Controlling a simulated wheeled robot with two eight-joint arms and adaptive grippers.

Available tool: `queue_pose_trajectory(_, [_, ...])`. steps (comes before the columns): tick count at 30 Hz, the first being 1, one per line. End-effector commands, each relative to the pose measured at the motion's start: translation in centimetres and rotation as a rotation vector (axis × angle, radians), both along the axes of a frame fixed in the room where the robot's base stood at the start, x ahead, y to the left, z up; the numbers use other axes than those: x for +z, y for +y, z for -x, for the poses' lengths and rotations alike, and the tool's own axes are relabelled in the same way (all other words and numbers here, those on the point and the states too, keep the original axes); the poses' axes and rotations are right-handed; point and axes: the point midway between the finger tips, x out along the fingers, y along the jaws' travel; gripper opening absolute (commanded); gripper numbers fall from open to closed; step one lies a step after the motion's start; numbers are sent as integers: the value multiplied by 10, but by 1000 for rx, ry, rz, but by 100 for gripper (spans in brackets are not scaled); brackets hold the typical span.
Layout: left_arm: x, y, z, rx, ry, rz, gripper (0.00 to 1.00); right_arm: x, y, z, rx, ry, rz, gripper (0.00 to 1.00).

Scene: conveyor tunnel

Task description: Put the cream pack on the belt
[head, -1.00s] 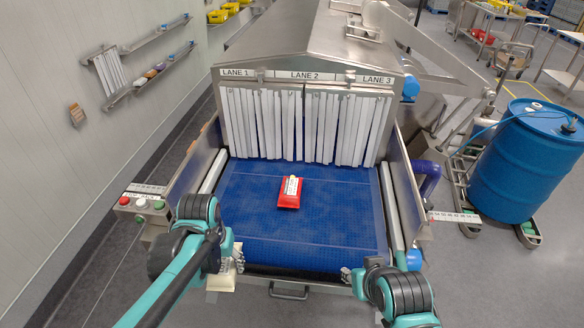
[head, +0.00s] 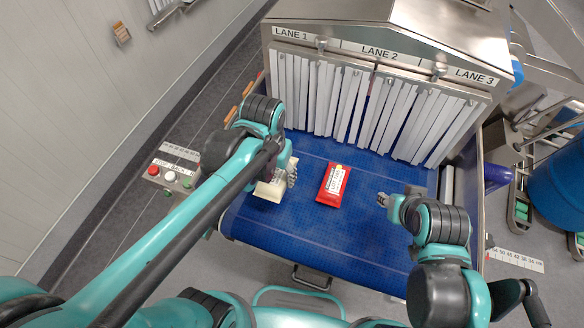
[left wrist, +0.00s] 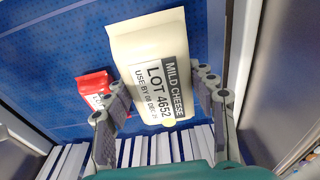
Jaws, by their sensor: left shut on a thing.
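The cream pack (head: 270,189) is a pale block with a label reading MILD CHEESE, LOT 4652. It fills the middle of the left wrist view (left wrist: 142,50). My left gripper (head: 284,177) is shut on it, one finger on each side. The pack is over the left part of the blue belt (head: 300,231), left of a red pack; I cannot tell whether it touches the belt. My right gripper (head: 384,200) is over the belt's right part, apart from both packs; its fingers are too small to read.
The red pack (head: 333,185) with a white label lies mid-belt; it also shows in the left wrist view (left wrist: 93,86). White strip curtains (head: 350,105) hang under the LANE 1, 2 and 3 signs. A button box (head: 172,176) stands left. The front belt is clear.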

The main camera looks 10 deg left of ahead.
Motion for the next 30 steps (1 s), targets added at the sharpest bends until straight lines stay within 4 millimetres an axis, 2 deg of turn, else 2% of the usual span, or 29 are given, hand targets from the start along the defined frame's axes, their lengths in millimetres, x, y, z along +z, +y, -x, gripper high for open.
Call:
queue_pose_trajectory(1, [-9,-1,-13,1,-1,0,4,-6,0,0,0,0,0,34])
queue_pose_trajectory(6, [-31,-4,-49,0,-1,0,4,-14,0,0,0,0,0,34])
queue_pose_trajectory(12, [-47,-6,-77,-1,0,0,4,-18,0,0,0,0,0,34])
queue_pose_trajectory(16, [-52,-7,-82,-1,0,0,4,-20,0,0,0,0,0,34])
queue_pose_trajectory(24, [-88,-7,-82,-1,-1,0,4,-30,0,0,0,0,0,34])
queue_pose_trajectory(30, [-89,-7,-81,-1,0,0,4,-29,0,0,0,0,0,34])
